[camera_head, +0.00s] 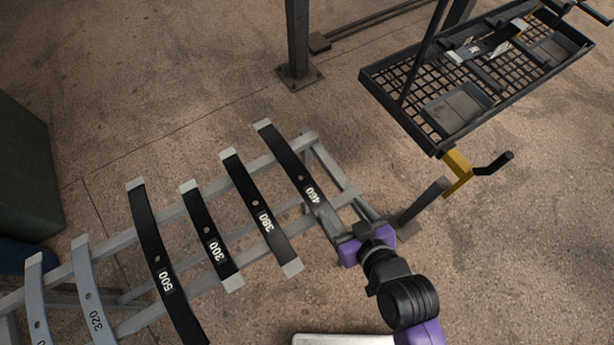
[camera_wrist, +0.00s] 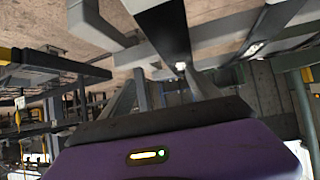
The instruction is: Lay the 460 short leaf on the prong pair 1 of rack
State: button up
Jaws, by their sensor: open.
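The 460 leaf (camera_head: 298,172) is a black curved strip with pale ends. It lies across two grey rails of the rack (camera_head: 221,183), rightmost in the row. My gripper (camera_head: 357,229), with a purple body, is at the rack's right end, just right of the 460 leaf's lower end. It is open, with nothing seen between the fingers. In the wrist view a dark strip (camera_wrist: 165,30) and grey bars stand close in front; I cannot tell which leaf that is. No prong pair number is readable, and the 460 leaf's lower tip is partly unclear near my gripper.
Left of it lie the 380 leaf (camera_head: 260,210), the 300 leaf (camera_head: 211,235), the 500 leaf (camera_head: 160,260) and the grey 320 leaf (camera_head: 91,290). A black mesh trolley (camera_head: 420,130) stands upper right, a grey post (camera_head: 298,45) behind.

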jog(key=n+g+y, duration=0.1)
jog(key=n+g, duration=0.1)
send_near(300, 176)
jog(key=x, duration=0.2)
jog(key=shift+w+f, duration=0.1)
jog(key=shift+f, duration=0.3)
jog(key=shift+p+x, duration=0.55)
jog(key=shift+x, duration=3.15)
jog(key=shift+c, duration=0.2)
grip_shut()
jog(key=shift+a+r, duration=0.1)
jog(key=shift+r, duration=0.1)
